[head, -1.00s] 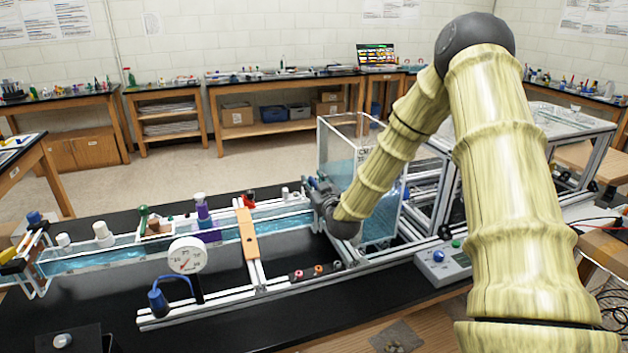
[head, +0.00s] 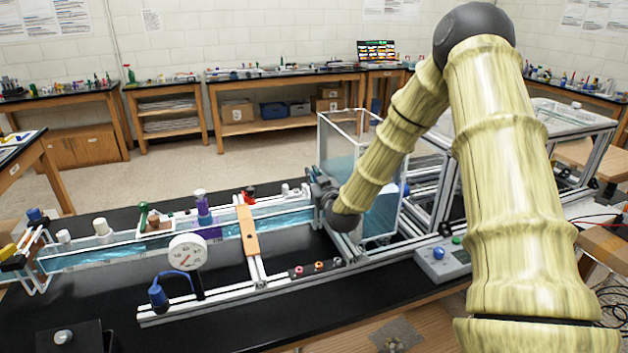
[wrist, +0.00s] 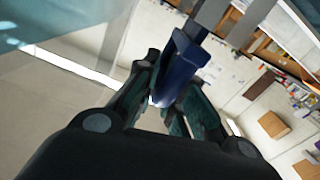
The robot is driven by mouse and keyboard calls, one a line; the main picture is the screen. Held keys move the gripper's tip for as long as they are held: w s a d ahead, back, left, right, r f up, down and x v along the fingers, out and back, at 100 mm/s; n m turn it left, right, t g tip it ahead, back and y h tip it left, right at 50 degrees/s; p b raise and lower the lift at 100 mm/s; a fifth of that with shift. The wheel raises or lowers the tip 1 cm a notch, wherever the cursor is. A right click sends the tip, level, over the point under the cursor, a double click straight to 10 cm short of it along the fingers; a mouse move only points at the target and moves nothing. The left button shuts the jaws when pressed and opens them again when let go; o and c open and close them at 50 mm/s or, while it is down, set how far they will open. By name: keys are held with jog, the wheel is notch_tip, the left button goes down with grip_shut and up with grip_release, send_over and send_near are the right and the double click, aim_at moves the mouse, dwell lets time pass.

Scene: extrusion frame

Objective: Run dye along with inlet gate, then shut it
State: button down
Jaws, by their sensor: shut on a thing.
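In the wrist view, my gripper (wrist: 163,88) is closed around a dark blue handle (wrist: 186,58) joined to grey metal parts; this looks like the inlet gate's handle. In the head view, my wrist is at the flume's right end, beside the clear water tank (head: 338,135), and hides the gate and the fingers. The flume (head: 110,258) holds blue water and runs left from the tank. A purple dye bottle (head: 203,204) with a pale top stands at the flume's middle, with purple colour on the channel below it.
An orange-brown bridge piece (head: 247,230) crosses the flume. A white dial gauge (head: 187,253) and blue bulb (head: 158,297) stand in front. A grey control box (head: 440,262) with buttons sits right of the frame. The black bench top (head: 260,335) is largely clear in front.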

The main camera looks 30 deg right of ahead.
jog(key=shift+r, duration=0.5)
jog(key=c, duration=1.5)
grip_release()
jog(key=shift+o, duration=0.2)
jog(key=shift+d, duration=0.1)
jog(key=v, duration=1.2)
jog(key=shift+d+f, duration=0.1)
jog(key=shift+f, duration=0.05)
